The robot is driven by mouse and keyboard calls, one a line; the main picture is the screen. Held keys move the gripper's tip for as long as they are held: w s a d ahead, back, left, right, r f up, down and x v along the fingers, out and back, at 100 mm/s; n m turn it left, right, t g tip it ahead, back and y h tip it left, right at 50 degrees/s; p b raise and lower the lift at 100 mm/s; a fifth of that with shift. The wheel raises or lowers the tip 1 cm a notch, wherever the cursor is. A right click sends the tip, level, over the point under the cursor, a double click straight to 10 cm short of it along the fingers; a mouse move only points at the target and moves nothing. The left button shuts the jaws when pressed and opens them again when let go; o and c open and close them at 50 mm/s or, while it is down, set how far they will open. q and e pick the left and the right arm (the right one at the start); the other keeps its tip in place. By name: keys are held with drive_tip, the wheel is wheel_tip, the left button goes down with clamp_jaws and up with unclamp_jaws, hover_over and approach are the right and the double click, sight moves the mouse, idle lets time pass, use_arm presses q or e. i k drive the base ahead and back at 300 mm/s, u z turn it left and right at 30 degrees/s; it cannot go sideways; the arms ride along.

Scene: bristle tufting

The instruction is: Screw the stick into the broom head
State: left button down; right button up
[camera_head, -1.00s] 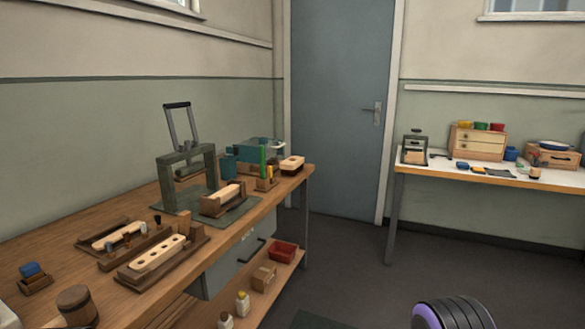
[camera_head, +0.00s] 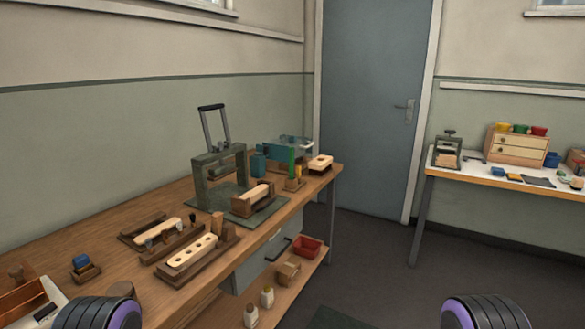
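A pale wooden block with a dark hole in its top (camera_head: 320,163), perhaps the broom head, sits on a dark base at the far right end of the workbench. Another pale block with a row of holes (camera_head: 193,253) lies in a wooden holder nearer to me. Pale blocks also lie in a holder behind it (camera_head: 157,232) and in a holder by the green press (camera_head: 257,192). I cannot make out a long stick. Only ribbed dark parts of my arms show at the bottom edge; both grippers are out of view.
The wooden workbench (camera_head: 120,272) runs along the left wall, with a green press (camera_head: 218,178) on it. A lower shelf holds a red bin (camera_head: 307,247). A second table (camera_head: 510,184) stands right of the blue door (camera_head: 375,100). The floor between is clear.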

sight(319, 166)
drive_tip(key=z, duration=1.2)
drive_tip(key=i, duration=2.35)
drive_tip(key=u, duration=2.85)
